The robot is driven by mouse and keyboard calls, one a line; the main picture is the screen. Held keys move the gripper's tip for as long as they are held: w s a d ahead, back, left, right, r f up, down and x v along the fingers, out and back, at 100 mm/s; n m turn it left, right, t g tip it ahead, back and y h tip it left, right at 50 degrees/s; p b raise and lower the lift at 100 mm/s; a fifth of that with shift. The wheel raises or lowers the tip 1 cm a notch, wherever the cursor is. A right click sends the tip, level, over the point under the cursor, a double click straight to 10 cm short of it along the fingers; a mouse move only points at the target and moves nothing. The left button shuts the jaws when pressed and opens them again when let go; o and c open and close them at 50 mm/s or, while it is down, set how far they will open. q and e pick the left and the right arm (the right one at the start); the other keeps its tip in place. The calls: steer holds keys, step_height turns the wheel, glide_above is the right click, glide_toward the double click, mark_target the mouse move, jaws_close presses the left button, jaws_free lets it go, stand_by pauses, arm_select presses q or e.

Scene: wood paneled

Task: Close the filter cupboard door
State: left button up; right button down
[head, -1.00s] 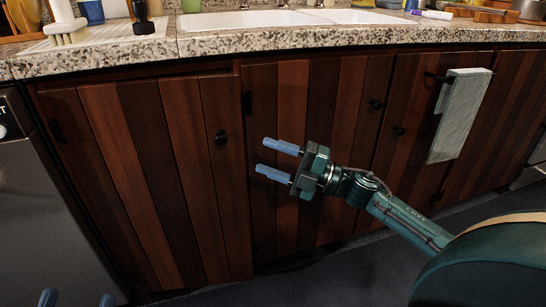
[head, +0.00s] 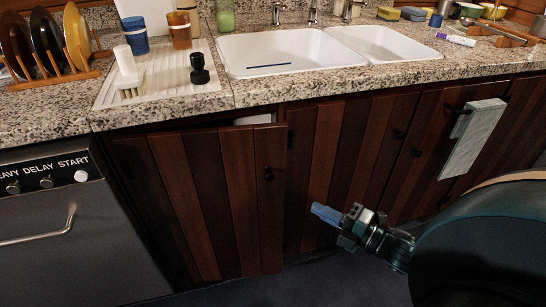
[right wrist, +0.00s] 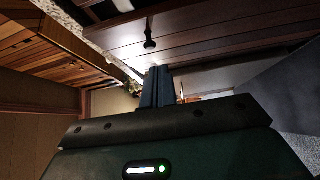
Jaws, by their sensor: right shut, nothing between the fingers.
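A striped wooden cupboard door (head: 225,195) below the counter, left of the sink, stands ajar in the head view. A dark gap shows along its top, with something white (head: 253,119) inside. Its round black knob (head: 268,174) is near its right edge. My right gripper (head: 326,214) is shut and empty, in front of the neighbouring door, to the right of and lower than the knob. In the right wrist view the shut fingers (right wrist: 157,86) point towards dark wood panels with a black knob (right wrist: 150,42); which door this is I cannot tell. My left gripper is out of view.
A dishwasher (head: 60,220) with a bar handle stands left of the door. The granite counter (head: 165,110) overhangs the cupboards and bears a plate rack and a drainboard. A towel (head: 470,140) hangs on a door further right. Dark floor lies below.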

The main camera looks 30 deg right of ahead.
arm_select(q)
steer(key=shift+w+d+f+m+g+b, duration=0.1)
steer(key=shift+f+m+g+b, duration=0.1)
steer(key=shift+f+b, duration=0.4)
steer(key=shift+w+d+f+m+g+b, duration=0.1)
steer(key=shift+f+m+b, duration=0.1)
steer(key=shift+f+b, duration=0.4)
arm_select(e)
steer(key=w+d+x, duration=0.1)
steer(key=d+x, duration=0.1)
steer(key=x, duration=1)
steer(key=shift+d, duration=0.35)
steer(key=shift+w+d, duration=0.1)
steer(key=shift+w, duration=0.05)
